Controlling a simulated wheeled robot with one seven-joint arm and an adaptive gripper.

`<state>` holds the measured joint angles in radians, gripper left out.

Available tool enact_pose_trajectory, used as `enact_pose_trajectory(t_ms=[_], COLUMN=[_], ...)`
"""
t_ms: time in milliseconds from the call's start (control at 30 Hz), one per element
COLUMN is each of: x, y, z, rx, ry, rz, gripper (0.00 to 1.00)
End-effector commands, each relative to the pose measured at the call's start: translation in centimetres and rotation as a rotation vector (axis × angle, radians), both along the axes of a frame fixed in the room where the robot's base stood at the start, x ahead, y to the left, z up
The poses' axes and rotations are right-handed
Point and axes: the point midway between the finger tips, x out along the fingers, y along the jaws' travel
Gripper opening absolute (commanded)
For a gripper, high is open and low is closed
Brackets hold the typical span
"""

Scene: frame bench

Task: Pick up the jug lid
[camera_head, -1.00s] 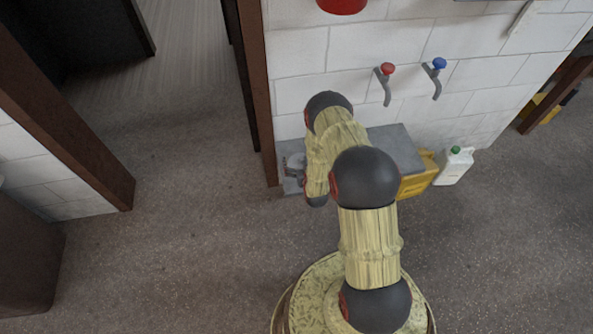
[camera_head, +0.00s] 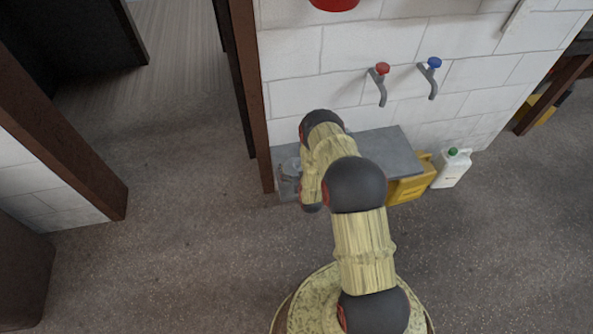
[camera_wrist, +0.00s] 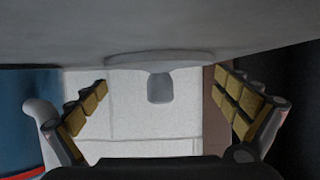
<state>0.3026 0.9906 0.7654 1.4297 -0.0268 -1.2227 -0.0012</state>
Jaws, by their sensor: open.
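The jug lid (camera_wrist: 130,59) shows in the wrist view as a pale grey disc with a stubby knob (camera_wrist: 159,88). It lies against a grey surface, which fills the top of that picture, and its knob points down in the picture. My gripper (camera_wrist: 161,80) is open, with a yellow-padded finger on each side of the knob. The knob appears between the fingers, with clear gaps on both sides; whether it is level with the fingertips in depth I cannot tell. In the head view my arm hides the lid.
A grey bench (camera_head: 385,151) stands against the white block wall, below a red tap (camera_head: 381,70) and a blue tap (camera_head: 433,65). A yellow container (camera_head: 408,188) and a white jug with a green cap (camera_head: 452,168) stand at its right. Open floor lies left.

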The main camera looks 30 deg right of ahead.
Motion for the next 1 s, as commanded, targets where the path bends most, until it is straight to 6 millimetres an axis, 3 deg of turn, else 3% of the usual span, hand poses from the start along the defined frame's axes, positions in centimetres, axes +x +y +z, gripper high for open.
enact_pose_trajectory(t_ms=[267,1000], x=[0.46,0.42], y=[-0.12,-0.12], z=[-0.12,-0.13], rx=[0.0,0.0], ry=[0.001,0.001], rz=[0.0,0.0], gripper=[0.99,0.57])
